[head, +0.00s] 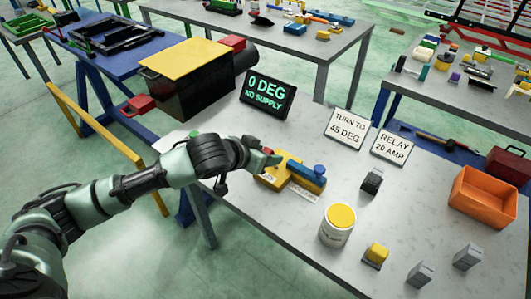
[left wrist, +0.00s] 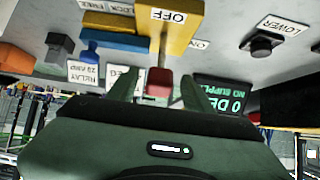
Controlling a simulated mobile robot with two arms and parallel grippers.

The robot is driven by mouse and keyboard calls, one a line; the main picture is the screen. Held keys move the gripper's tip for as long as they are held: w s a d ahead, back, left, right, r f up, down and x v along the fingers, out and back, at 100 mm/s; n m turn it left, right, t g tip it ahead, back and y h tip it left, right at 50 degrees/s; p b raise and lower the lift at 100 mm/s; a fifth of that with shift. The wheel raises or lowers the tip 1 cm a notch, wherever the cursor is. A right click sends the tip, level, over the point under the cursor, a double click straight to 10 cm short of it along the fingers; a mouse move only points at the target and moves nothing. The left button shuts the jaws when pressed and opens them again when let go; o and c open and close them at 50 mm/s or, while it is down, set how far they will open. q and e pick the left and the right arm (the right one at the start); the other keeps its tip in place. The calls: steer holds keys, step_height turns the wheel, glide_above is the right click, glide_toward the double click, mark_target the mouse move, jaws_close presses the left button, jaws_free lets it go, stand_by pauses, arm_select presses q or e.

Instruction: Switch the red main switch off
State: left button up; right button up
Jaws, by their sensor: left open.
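The red main switch (left wrist: 159,83) shows in the left wrist view as a small red block at the end of a yellow housing (left wrist: 180,38) with an OFF label. In the head view the yellow housing (head: 284,176) lies on the grey table, and a bit of red shows at the gripper. My left gripper (head: 266,159) is at the housing's left end. In the left wrist view my left gripper (left wrist: 160,92) is open, with one finger on each side of the red switch. Whether they touch it is unclear. My right gripper is not in view.
A display (head: 267,93) reads "0 DEG NO SUPPLY". A blue lever part (head: 308,176) adjoins the housing. A white can with a yellow lid (head: 341,215), a black block (head: 372,181) and an orange bin (head: 482,198) stand to the right. Two signs (head: 346,128) stand behind.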

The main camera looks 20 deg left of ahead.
arm_select(q)
steer(key=b+v, duration=0.1)
steer(key=v, duration=0.6)
steer(key=shift+s+r, duration=0.25)
steer(key=shift+s, duration=0.05)
steer(key=shift+a, duration=0.15)
